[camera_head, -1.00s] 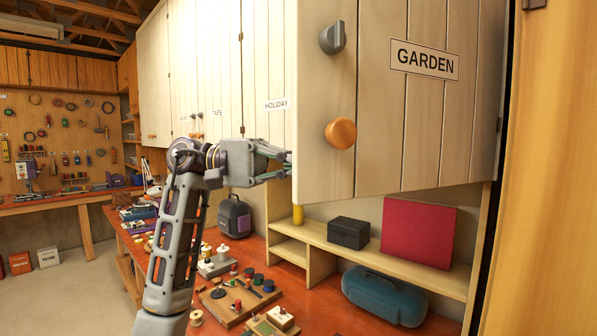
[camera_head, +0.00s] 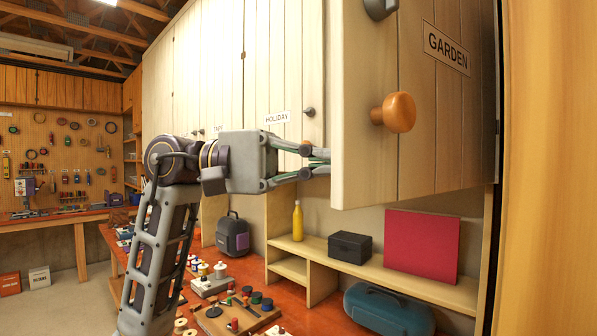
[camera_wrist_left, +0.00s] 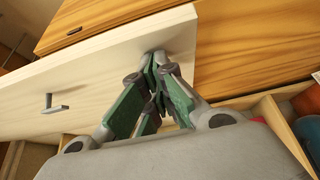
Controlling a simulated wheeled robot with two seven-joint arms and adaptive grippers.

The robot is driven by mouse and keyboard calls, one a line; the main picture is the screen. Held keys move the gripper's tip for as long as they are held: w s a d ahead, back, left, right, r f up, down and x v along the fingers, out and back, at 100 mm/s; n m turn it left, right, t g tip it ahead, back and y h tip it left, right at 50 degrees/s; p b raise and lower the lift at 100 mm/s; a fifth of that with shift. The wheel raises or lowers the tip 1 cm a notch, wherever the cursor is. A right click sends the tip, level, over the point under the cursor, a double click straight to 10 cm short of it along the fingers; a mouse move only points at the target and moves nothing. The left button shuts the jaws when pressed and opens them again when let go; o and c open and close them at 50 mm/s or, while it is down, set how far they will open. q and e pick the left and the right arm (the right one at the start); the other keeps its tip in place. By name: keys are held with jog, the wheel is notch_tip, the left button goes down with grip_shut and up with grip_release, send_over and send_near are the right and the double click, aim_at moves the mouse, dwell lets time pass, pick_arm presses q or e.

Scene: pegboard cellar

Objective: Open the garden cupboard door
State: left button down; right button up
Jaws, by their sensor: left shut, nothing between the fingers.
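The pale plank garden door (camera_head: 445,130) carries a "GARDEN" label (camera_head: 446,47), a round orange knob (camera_head: 398,112) and a dark grey catch (camera_head: 380,8) above it. It stands ajar, its free left edge out toward me and its hinge side at the right. My left gripper (camera_head: 325,162) is shut and empty, at the free edge low on the door; its tips are partly hidden by that edge. In the left wrist view its closed fingertips (camera_wrist_left: 155,62) lie against or very close to a pale panel; I cannot tell contact. My right gripper is out of view.
The holiday door (camera_head: 285,75) with its grey knob (camera_head: 309,112) is shut to the left. Below are a shelf with a yellow bottle (camera_head: 297,222), black box (camera_head: 350,246) and red panel (camera_head: 422,245), a blue case (camera_head: 388,308) and a cluttered bench. An orange-brown upright (camera_head: 550,170) borders the right.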

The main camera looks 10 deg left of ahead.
pick_arm(q)
jog(key=shift+s+d, duration=0.5)
jog(key=shift+s, duration=0.25)
jog(key=w+a, duration=0.1)
jog(key=a, duration=1.1)
jog(key=shift+w, duration=0.25)
